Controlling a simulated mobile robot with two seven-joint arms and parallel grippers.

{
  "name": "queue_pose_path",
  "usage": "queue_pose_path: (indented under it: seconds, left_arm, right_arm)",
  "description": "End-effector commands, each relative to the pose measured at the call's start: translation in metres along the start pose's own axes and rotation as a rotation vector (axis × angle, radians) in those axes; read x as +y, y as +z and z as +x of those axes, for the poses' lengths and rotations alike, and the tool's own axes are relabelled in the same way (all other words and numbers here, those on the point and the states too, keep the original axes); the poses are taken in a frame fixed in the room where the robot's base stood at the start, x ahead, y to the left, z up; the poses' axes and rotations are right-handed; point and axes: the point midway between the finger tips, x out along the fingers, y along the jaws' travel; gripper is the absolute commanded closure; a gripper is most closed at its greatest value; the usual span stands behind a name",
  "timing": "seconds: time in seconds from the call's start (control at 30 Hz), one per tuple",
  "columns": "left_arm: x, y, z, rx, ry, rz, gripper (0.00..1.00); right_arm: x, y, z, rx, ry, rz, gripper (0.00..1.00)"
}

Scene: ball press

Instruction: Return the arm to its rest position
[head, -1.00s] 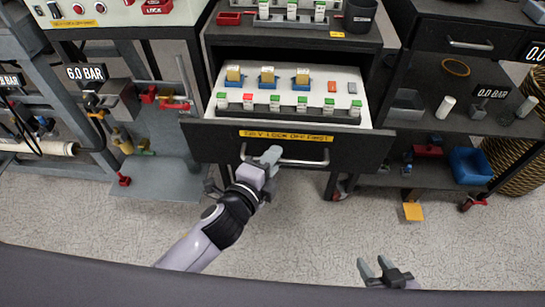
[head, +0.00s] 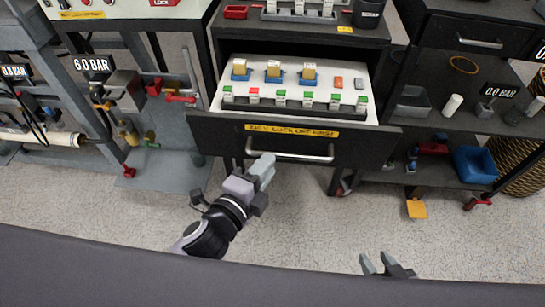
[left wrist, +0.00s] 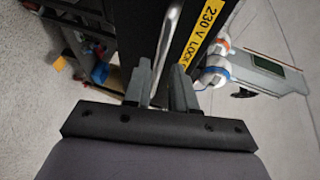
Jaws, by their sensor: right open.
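My left gripper (head: 264,168) is in front of the open drawer, near the left end of its metal handle (head: 300,157). In the left wrist view, the gripper (left wrist: 164,85) has a gap between its two fingers, and the handle (left wrist: 172,35) shows beyond them. It holds nothing that I can see. My right gripper (head: 386,265) is at the lower right of the head view, open and empty over the floor. The drawer (head: 220,136) is pulled out, with a yellow label (head: 291,131) on its dark front.
The drawer holds several yellow-topped blue blocks and a row of fuses. A pneumatic stand (head: 95,110) is at left, with red valves. A dark shelf unit (head: 430,125) with a blue bin (head: 474,165) is at right.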

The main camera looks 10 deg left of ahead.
Motion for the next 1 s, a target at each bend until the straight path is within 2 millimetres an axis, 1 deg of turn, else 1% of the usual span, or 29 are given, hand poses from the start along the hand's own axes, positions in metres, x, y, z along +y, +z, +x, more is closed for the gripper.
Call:
queue_pose_path:
  seconds: [0.03,0.1,0.2,0.77,0.87,0.97,1.0]
  left_arm:
    - [0.001,0.000,-0.006,-0.001,0.001,0.000,0.75]
    - [0.001,0.001,-0.012,-0.001,0.001,0.001,0.75]
    - [0.000,0.001,-0.016,-0.001,0.000,0.001,0.75]
    - [0.000,0.001,-0.017,-0.002,0.001,-0.004,0.75]
    - [0.007,0.006,-0.022,-0.017,0.028,-0.085,0.75]
    - [0.024,0.021,-0.035,-0.067,0.092,-0.319,0.75]
    - [0.034,0.029,-0.044,-0.100,0.122,-0.448,0.75]
  right_arm:
    - [0.000,0.000,0.000,0.000,0.000,0.000,0.57]
    - [0.000,0.000,0.000,0.000,0.000,0.000,0.57]
    - [0.000,0.000,0.000,0.000,0.000,0.000,0.57]
    - [-0.001,0.000,0.000,0.000,-0.001,0.001,0.57]
    - [-0.001,-0.003,-0.002,0.000,-0.001,0.001,0.57]
    - [-0.001,-0.009,-0.007,-0.001,0.000,0.001,0.57]
    - [-0.001,-0.013,-0.010,-0.001,0.000,0.001,0.57]
